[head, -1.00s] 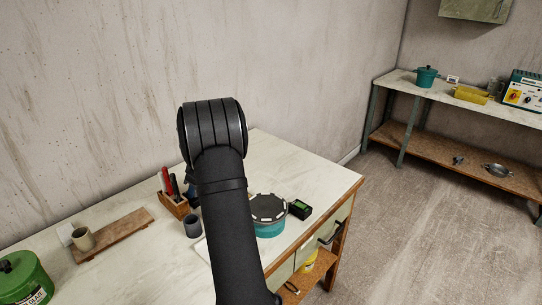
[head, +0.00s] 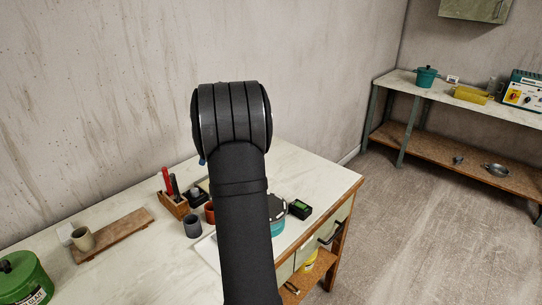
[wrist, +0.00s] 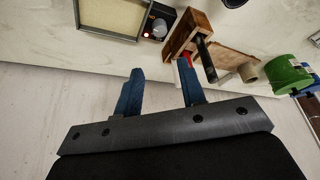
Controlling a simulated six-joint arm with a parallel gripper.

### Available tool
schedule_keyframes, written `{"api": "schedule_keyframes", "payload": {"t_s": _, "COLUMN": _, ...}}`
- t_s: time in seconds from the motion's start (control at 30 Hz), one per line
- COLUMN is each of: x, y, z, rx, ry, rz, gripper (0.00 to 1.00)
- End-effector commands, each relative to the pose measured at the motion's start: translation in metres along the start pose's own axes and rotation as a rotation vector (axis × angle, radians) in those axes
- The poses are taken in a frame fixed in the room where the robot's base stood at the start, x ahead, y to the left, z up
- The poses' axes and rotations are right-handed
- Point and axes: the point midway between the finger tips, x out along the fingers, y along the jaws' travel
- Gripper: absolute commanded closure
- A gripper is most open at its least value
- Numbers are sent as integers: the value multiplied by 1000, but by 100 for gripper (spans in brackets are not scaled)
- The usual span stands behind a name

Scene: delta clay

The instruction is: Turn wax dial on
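A dark control box (wrist: 163,16) with a pale round dial (wrist: 159,28) shows at the top of the wrist view. A small red light (wrist: 146,35) glows beside the dial. The box touches or nearly touches a shallow grey pan (wrist: 136,38) with a cream surface, perhaps wax. In the head view a small dark box (head: 201,187), probably the same one, is partly hidden by my arm. My gripper (wrist: 160,65) has its two blue fingers apart, with nothing between them. In the picture the fingertips lie below the box, apart from it. The dial's setting is too small to read.
A wooden tool caddy (head: 174,206) with upright handles stands close beside the box. A grey cup (head: 192,227), a wooden board (head: 115,234), a green canister (head: 24,280) and a black-green device (head: 300,209) are also on the bench. The bench's right end is mostly clear.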

Motion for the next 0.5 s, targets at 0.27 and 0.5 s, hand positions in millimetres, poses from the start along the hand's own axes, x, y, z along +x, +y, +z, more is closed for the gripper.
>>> {"api": "schedule_keyframes", "payload": {"t_s": 0.27, "x": -34, "y": 1, "z": 36, "rx": 116, "ry": -41, "rz": 55, "gripper": 63}}
{"api": "schedule_keyframes", "payload": {"t_s": 0.5, "x": -54, "y": -1, "z": 80, "rx": 264, "ry": -87, "rz": 126, "gripper": 63}}
